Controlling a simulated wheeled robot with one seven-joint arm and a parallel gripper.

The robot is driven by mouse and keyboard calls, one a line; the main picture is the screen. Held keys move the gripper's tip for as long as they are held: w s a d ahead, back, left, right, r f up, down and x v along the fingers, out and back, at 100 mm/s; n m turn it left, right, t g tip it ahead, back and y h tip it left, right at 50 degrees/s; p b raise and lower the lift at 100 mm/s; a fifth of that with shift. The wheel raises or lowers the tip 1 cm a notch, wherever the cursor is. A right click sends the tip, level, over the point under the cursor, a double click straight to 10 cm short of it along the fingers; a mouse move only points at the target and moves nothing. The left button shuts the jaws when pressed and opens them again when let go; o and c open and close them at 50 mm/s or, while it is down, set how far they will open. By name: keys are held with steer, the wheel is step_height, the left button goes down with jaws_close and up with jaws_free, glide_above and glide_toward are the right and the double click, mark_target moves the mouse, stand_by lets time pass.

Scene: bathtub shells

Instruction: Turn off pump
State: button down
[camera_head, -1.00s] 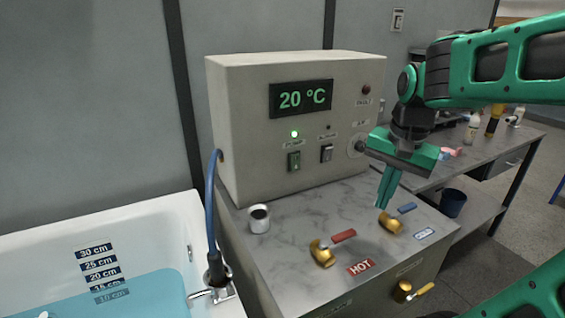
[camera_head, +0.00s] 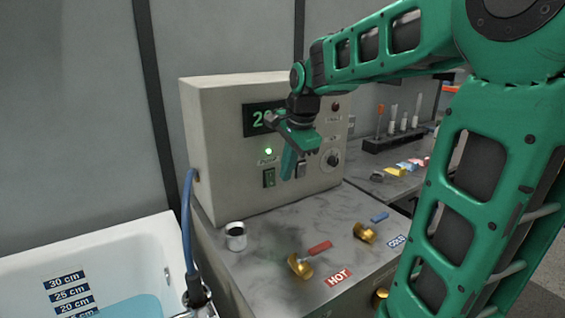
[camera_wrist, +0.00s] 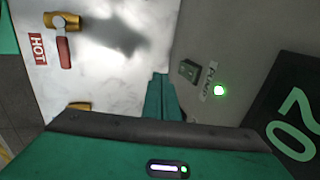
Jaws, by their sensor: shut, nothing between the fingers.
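In the wrist view the switch (camera_wrist: 189,69) sits beside the PUMP label (camera_wrist: 208,80) and the lit lamp (camera_wrist: 219,90). My gripper (camera_head: 287,176) is shut and empty, in front of the box. In the wrist view the fingertips (camera_wrist: 160,76) are apart from the switch in the picture; the exact gap is unclear.
The counter (camera_head: 300,225) holds a white cup (camera_head: 236,236) and brass valves with red (camera_head: 301,264) and blue (camera_head: 364,233) handles. A dial (camera_head: 331,159) is on the box's right. A bathtub (camera_head: 120,250) with water is at lower left; a blue hose (camera_head: 188,220) runs beside it.

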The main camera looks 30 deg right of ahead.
mark_target(271, 179)
steer(key=w+f, duration=0.4)
steer(key=w, duration=0.1)
steer(key=shift+w+f, duration=0.2)
steer(key=shift+f, duration=0.15)
